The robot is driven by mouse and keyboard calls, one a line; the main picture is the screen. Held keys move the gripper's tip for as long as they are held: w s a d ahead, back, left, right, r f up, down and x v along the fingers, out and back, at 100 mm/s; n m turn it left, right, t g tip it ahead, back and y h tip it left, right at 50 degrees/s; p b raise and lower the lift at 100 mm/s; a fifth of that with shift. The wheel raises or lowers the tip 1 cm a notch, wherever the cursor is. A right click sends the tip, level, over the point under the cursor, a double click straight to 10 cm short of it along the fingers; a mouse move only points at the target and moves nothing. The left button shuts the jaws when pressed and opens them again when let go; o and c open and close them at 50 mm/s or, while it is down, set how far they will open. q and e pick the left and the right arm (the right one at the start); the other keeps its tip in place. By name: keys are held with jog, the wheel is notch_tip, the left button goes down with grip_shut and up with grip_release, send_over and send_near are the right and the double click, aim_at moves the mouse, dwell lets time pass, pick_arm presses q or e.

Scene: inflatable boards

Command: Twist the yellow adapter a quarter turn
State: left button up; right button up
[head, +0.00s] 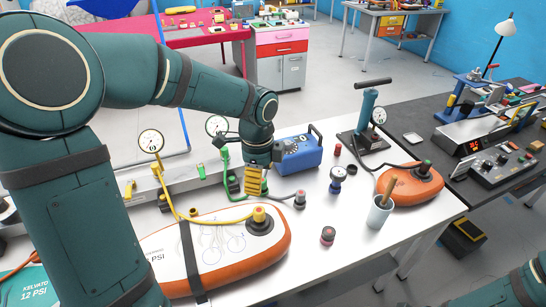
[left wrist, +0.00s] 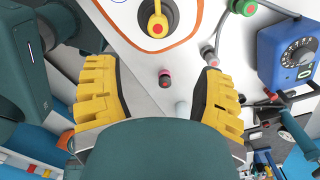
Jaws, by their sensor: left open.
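The yellow adapter (head: 259,214) sits upright on a black valve base on the white and orange inflatable board (head: 277,250). A yellow hose runs from it to a pressure gauge on the left. My left gripper (head: 254,181) is above and behind the adapter, apart from it. In the left wrist view the yellow-padded fingers of my left gripper (left wrist: 156,78) are spread wide with nothing between them in their grip. The adapter (left wrist: 157,24) shows at the top of that view, beyond the fingertips. My right gripper is out of view.
A blue pump box (head: 298,158) stands behind the gripper. A dark strap (head: 192,262) crosses the board.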

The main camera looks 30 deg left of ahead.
aim_at(259, 210)
pick_arm(q)
jog(key=f+b, duration=0.1)
jog(key=f, duration=0.3)
jog(key=f+b, duration=0.1)
jog(key=f, duration=0.8)
jog(key=shift+s+a+f+b, duration=0.1)
jog(key=shift+s+f+b, duration=0.15)
jog(key=shift+b, duration=0.15)
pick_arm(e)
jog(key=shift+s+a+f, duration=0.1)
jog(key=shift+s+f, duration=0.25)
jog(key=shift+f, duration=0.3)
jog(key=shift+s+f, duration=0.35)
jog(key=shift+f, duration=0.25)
pick_arm(q)
grip_shut()
jog(key=c, duration=1)
grip_release()
jog(key=shift+c, duration=0.2)
grip_shut()
jog(key=shift+r+m+p, duration=0.1)
jog(key=shift+m+p, duration=0.9)
jog(key=shift+m, duration=0.3)
jog(key=shift+m+p, duration=0.9)
jog(key=shift+m, duration=0.3)
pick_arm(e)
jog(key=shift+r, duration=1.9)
